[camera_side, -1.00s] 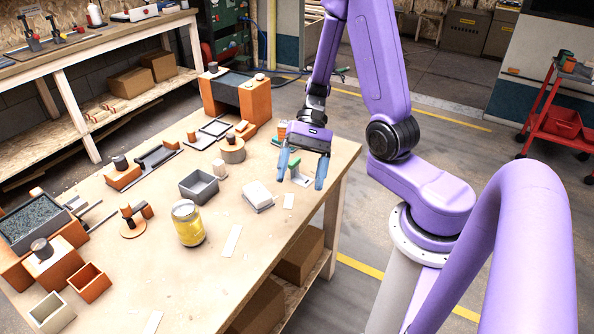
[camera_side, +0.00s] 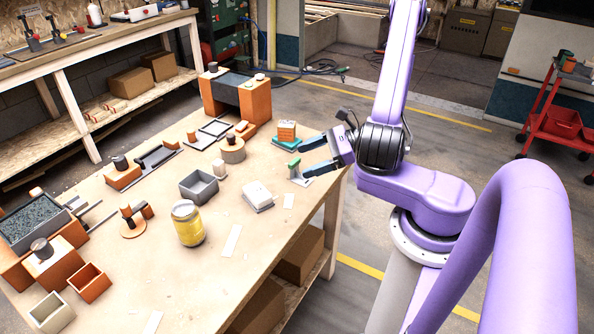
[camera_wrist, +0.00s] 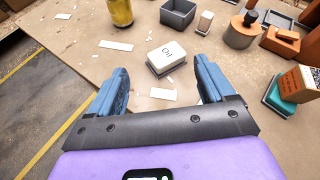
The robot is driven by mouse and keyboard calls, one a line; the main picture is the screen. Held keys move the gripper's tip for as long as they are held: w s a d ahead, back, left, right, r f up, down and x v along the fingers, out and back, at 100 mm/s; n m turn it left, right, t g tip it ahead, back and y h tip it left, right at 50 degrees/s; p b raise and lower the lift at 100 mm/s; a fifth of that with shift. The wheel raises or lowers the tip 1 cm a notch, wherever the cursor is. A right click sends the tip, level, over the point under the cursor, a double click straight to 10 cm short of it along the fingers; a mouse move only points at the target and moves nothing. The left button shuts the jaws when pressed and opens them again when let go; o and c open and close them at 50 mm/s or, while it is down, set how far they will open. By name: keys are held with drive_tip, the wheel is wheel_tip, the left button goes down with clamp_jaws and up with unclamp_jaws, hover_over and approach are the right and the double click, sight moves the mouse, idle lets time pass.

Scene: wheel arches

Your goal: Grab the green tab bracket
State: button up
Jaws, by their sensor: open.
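The green tab bracket (camera_side: 294,164) stands on the table near its right edge in the side view, with a green top and a pale base. My gripper (camera_side: 302,158) is open, its two blue fingers reaching left from the table's right edge. The fingertips are close to the bracket; I cannot tell whether they touch it. In the wrist view my gripper (camera_wrist: 163,66) has its fingers spread, with no object held between them. I cannot make out the bracket in the wrist view.
An orange block on a teal base (camera_side: 286,134) stands just behind the bracket, close to one finger. A white block (camera_side: 258,194) and a white strip (camera_side: 289,201) lie in front. A grey open box (camera_side: 199,187) and a yellow jar (camera_side: 188,223) stand further left.

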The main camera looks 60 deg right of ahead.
sight(297, 162)
drive_tip(key=s+d+f+m+t+h, duration=0.35)
drive_tip(key=s+d+m+h, duration=0.25)
drive_tip(key=m+h, duration=0.35)
drive_tip(key=shift+m+g+y, duration=0.25)
drive_tip(key=shift+g+y, duration=0.2)
drive_tip(key=shift+g, duration=0.1)
drive_tip(key=shift+x, duration=8.65)
drive_tip(key=c, duration=1.1)
